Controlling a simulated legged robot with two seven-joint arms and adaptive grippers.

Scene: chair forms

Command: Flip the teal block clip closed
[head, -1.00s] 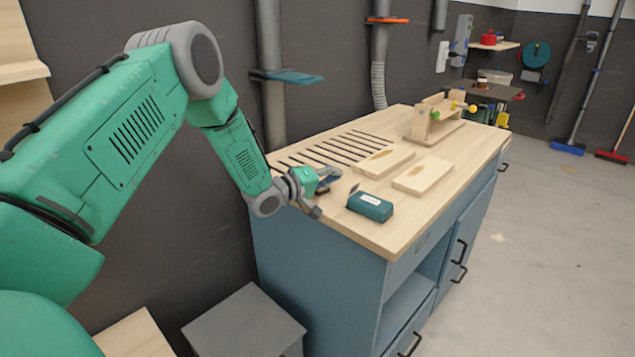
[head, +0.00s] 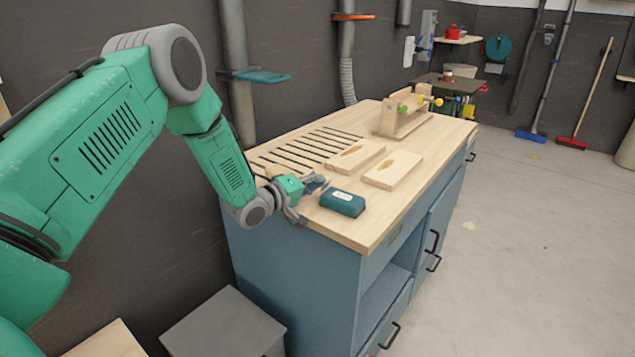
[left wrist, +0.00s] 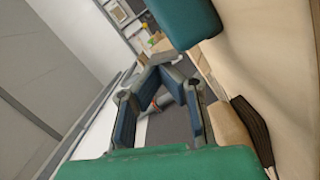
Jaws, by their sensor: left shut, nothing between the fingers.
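The teal block (head: 342,204) lies on the wooden bench top near its front left edge, with a pale label on its top. No raised clip part shows on it in the head view. My left gripper (head: 318,184) is just left of the block, low by the bench edge, shut and empty. Whether it touches the block I cannot tell. In the left wrist view a teal piece, seemingly the block (left wrist: 185,20), fills part of the top edge, beyond the fingertips (left wrist: 160,72). My right gripper is not in view.
Two pale wooden pieces (head: 393,169) (head: 354,158) lie behind the block. A wooden jig with coloured knobs (head: 405,112) stands at the bench's far end. Dark slots (head: 305,149) run across the bench top (head: 372,228). A grey stool (head: 222,325) stands at lower left.

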